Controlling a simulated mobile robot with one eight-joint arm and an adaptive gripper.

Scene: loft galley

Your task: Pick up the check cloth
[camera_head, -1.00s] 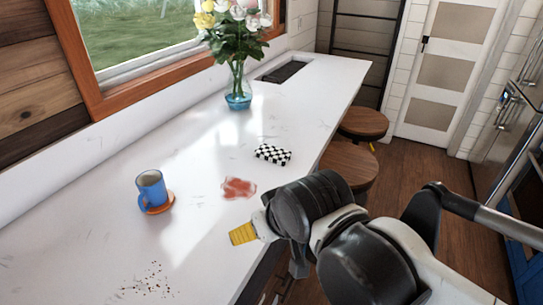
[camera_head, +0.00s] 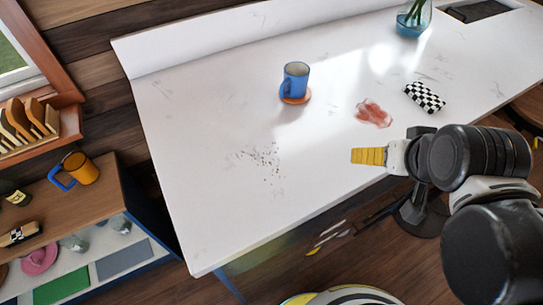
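The check cloth (camera_head: 425,97) is a small folded black-and-white checkered cloth lying on the white counter (camera_head: 215,210) at the right, just beyond a red stain. My arm comes in from the right. A yellow ribbed part at its end, my gripper (camera_head: 369,156), points left over the counter's front edge, nearer than the cloth and apart from it. Only this yellow part shows, so I cannot tell whether the gripper is open or shut. No object shows in it.
A blue mug (camera_head: 295,78) stands on an orange coaster (camera_head: 296,98). A red stain (camera_head: 374,114) and dark crumbs (camera_head: 262,160) mark the counter. A glass vase (camera_head: 412,20) stands at the back. A shelf unit (camera_head: 110,190) with a yellow mug (camera_head: 80,168) is at left.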

